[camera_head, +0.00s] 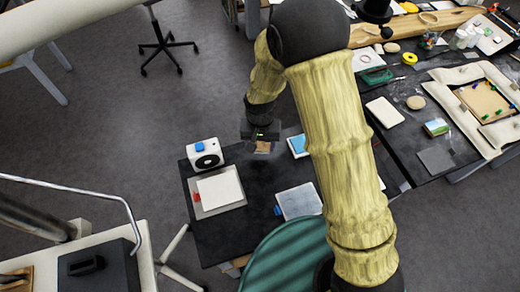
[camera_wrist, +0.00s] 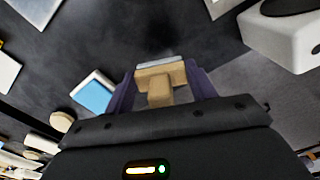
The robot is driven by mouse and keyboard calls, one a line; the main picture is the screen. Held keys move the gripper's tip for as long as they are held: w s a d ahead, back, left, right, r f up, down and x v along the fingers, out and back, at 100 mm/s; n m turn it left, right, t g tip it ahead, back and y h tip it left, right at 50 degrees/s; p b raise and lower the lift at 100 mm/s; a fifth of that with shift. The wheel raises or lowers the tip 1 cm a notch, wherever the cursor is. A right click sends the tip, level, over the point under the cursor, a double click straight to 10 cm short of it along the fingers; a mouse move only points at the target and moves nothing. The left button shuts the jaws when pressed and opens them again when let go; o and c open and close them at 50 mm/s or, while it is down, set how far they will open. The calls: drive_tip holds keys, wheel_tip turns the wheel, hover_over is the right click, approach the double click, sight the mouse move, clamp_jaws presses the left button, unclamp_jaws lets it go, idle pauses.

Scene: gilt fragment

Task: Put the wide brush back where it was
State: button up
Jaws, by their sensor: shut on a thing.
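The wide brush (camera_wrist: 160,78), with a tan wooden handle and a pale edge at its far end, is between the two purple fingers of my gripper (camera_wrist: 162,88) in the wrist view. The fingers are shut on it from both sides. In the head view my gripper (camera_head: 262,138) hangs over the back part of the dark table (camera_head: 255,222), and the brush shows as a small tan patch (camera_head: 263,146) below it. The brush appears held above the tabletop; its exact height is hard to tell. No marked place for the brush can be made out.
A white box with a black round front (camera_head: 205,160) stands left of my gripper. A white panel (camera_head: 220,190), a pale sheet (camera_head: 299,201) and a blue-and-white item (camera_head: 298,146) lie nearby. A second table (camera_head: 400,150) at right holds a cream block (camera_head: 384,112) and a framed tray (camera_head: 484,101).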

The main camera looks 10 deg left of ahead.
sight(260, 151)
wheel_tip(260, 151, down, 4)
drive_tip(key=shift+r+p, duration=0.15)
drive_tip(key=shift+p, duration=0.25)
drive_tip(key=shift+w+f, duration=0.1)
drive_tip(key=shift+f, duration=0.15)
drive_tip(key=shift+w, duration=0.1)
